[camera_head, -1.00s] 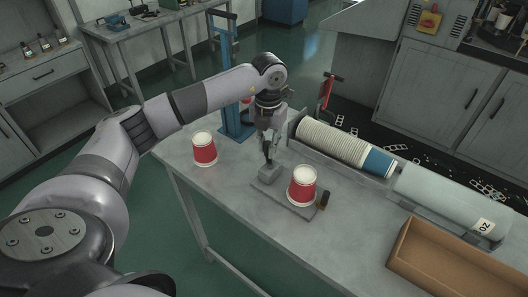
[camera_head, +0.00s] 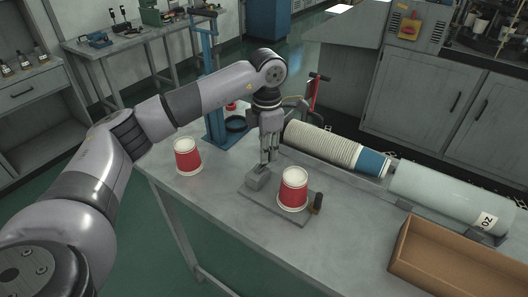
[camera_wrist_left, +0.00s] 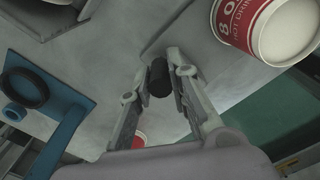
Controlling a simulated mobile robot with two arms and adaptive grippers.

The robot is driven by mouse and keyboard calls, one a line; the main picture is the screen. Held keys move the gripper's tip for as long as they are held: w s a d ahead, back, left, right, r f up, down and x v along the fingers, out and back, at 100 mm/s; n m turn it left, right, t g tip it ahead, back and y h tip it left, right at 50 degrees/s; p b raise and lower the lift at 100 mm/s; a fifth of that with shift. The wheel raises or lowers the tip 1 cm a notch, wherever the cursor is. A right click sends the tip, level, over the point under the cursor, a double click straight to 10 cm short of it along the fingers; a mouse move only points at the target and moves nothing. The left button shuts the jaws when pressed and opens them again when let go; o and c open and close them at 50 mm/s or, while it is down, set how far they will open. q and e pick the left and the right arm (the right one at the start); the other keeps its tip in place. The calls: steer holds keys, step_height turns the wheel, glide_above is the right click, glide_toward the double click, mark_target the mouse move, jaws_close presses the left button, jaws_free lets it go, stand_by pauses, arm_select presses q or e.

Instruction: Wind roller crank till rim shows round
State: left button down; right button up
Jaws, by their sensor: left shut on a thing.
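A red and white paper cup (camera_head: 293,190) stands on a flat grey base plate (camera_head: 262,203) beside a small grey block (camera_head: 257,179). My left gripper (camera_head: 266,158) points down just above the block. In the left wrist view its fingers (camera_wrist_left: 158,80) are closed about a short black crank knob (camera_wrist_left: 158,77). The cup (camera_wrist_left: 245,30) shows there at the upper right. The knob is hidden behind the fingers in the head view. The cup's rim is too small to judge. My right gripper is not in view.
Another red cup (camera_head: 188,157) stands at the table's left. A blue stand (camera_head: 213,105) is behind it. A trough holds a cup stack (camera_head: 325,145), with a grey cylinder (camera_head: 450,195) at right. A brown tray (camera_head: 450,262) lies in front. The table's front middle is clear.

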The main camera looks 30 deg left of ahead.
arm_select(q)
steer(key=shift+d+m, duration=0.15)
steer(key=shift+m, duration=0.25)
steer(key=c, duration=1.5)
jaws_free()
steer(key=shift+r, duration=0.15)
step_height(320, 180, up, 12)
steer(key=shift+f, duration=0.1)
